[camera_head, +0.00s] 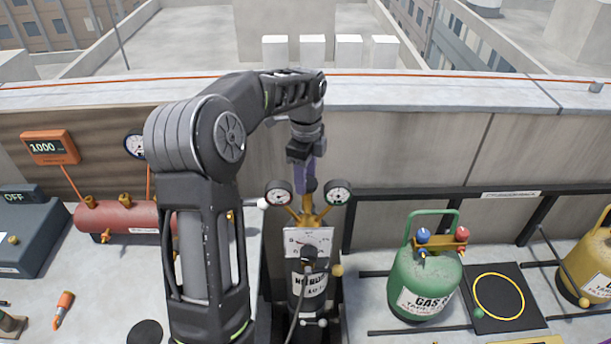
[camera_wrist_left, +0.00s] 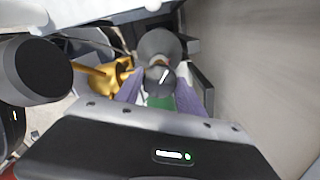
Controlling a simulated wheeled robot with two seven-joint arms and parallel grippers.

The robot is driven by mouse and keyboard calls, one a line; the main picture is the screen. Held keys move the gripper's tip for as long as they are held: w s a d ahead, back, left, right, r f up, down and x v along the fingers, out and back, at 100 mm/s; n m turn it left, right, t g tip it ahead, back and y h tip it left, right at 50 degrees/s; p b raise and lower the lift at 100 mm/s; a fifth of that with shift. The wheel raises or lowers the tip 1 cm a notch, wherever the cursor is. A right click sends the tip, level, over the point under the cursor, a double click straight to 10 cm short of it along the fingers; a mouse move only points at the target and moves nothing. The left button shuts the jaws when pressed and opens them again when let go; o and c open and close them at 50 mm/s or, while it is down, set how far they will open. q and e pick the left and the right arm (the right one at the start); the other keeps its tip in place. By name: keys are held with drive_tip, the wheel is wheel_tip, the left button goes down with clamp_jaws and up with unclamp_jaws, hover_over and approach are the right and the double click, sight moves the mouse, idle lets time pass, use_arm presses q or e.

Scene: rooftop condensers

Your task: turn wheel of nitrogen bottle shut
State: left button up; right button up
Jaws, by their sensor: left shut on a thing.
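The nitrogen bottle (camera_head: 309,287) is dark with a white label and stands upright below the gauges, in the middle of the head view. Its brass regulator (camera_head: 309,217) carries two round gauges and also shows in the left wrist view (camera_wrist_left: 112,74). My left gripper (camera_head: 305,186) points down at the top of the bottle. In the left wrist view its purple fingers (camera_wrist_left: 160,92) are on both sides of the dark wheel (camera_wrist_left: 158,76), which bears a white mark, and are shut on it. The wheel is mostly hidden in the head view.
A green gas bottle (camera_head: 424,281) with red and blue knobs stands to the right, beside a black mat with a yellow ring (camera_head: 498,296). A yellow bottle (camera_head: 589,262) stands at the far right. A red cylinder (camera_head: 116,217) is at the left. The parapet wall (camera_head: 420,150) rises behind.

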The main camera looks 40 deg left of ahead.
use_arm(q)
drive_tip(key=m, duration=0.5)
drive_tip(key=shift+w+r+m+p, duration=0.1)
drive_tip(key=shift+m+p, duration=0.2)
drive_tip(key=shift+p, duration=0.05)
drive_tip(key=m, duration=0.4)
drive_tip(key=shift+w+m+p, duration=0.1)
drive_tip(key=shift+m+p, duration=0.2)
drive_tip(key=o, duration=1.4)
drive_tip(key=shift+c, duration=0.2)
